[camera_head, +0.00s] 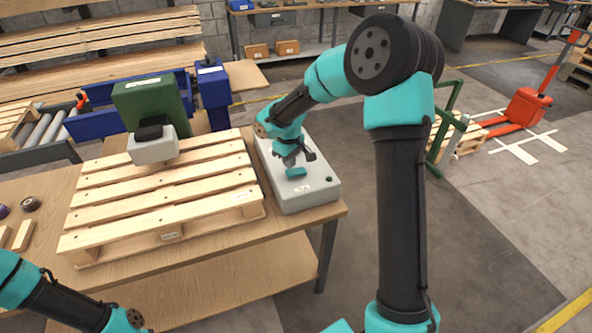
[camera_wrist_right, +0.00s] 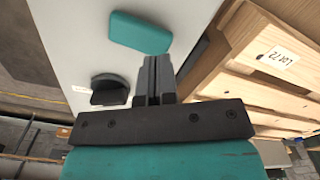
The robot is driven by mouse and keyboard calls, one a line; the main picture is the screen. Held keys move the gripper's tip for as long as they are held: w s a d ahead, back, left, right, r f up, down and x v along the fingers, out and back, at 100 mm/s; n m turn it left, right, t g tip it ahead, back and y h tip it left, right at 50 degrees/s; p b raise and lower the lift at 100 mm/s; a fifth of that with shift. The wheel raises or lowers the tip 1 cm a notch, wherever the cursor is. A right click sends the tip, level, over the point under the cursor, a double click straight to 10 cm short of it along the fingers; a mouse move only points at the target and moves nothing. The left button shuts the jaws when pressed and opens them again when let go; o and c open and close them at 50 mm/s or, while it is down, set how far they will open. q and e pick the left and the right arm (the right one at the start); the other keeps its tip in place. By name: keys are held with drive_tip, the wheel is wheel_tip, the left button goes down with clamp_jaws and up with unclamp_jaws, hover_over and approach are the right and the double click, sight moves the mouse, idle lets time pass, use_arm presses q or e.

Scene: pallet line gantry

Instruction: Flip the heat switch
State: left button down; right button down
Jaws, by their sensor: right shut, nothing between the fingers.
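A pale grey control box (camera_head: 310,195) stands on the table, right of the pallet. On its top are a teal block-like switch (camera_head: 297,172), a black knob (camera_head: 310,156) and a small dark green button (camera_head: 328,180). I cannot read which is the heat switch. My right gripper (camera_head: 290,161) is shut and empty over the box, close to the teal switch. In the right wrist view its fingertips (camera_wrist_right: 157,60) appear beside the lower edge of the teal switch (camera_wrist_right: 140,32), with the black knob (camera_wrist_right: 108,90) to their left. Contact cannot be told. My left gripper is out of view.
A wooden pallet (camera_head: 160,198) lies left of the box on the wooden table (camera_head: 270,236). A green and grey machine head (camera_head: 153,149) hangs over the pallet. A blue-framed roller conveyor (camera_head: 95,124) is behind. Open floor lies right of the table.

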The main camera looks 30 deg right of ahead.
sight(289, 171)
drive_tip(key=shift+f, duration=1.5)
idle(1.2)
drive_tip(key=shift+r, duration=3.55)
